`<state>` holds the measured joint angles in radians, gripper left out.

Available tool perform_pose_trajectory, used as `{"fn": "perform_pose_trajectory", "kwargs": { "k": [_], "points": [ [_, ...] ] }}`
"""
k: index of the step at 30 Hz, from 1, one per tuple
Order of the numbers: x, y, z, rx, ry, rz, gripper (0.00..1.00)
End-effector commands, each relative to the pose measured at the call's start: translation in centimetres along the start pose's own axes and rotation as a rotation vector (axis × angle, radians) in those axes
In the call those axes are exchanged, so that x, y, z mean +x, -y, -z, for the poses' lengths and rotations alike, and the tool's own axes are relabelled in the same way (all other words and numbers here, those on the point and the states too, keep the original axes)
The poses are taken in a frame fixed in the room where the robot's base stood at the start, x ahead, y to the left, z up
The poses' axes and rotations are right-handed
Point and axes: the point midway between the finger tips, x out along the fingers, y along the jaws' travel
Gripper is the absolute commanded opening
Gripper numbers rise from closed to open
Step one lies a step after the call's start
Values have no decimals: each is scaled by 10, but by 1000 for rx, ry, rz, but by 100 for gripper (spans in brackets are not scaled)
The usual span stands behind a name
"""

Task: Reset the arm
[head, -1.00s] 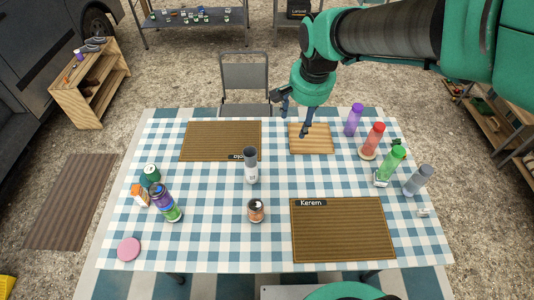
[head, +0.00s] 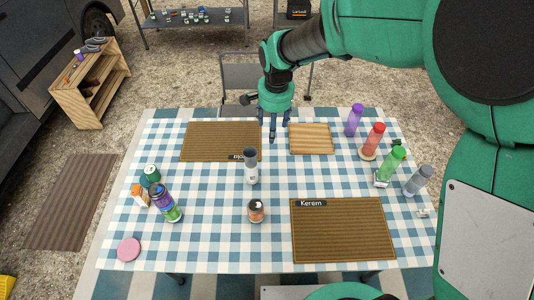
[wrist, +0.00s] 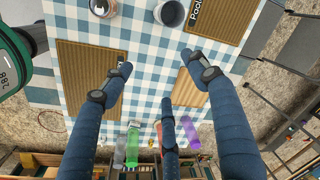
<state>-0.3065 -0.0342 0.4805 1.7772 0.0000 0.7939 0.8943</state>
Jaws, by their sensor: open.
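My gripper (head: 268,128) hangs over the far edge of the checked table (head: 215,215), between the far-left brown mat (head: 205,140) and the small wooden board (head: 311,139). Its fingers point down, spread apart, with nothing between them. In the wrist view my gripper (wrist: 166,95) shows its blue fingers open and empty above the table.
A jar (head: 256,210) stands mid-table. The Kerem mat (head: 343,230) is front right. Purple (head: 354,120), red (head: 373,140), green (head: 391,164) and grey (head: 417,180) bottles line the right. A colourful bottle (head: 165,203) and pink disc (head: 129,249) are left. A chair (head: 240,73) stands behind.

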Motion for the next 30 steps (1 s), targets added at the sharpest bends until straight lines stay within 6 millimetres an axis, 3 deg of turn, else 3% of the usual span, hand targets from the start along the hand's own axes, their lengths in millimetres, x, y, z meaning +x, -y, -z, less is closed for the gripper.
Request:
{"fn": "perform_pose_trajectory", "kwargs": {
  "k": [12,30],
  "points": [
    [33,21,-4,46,20,-22,59],
    [34,22,-4,49,20,-23,59]
  ]
}}
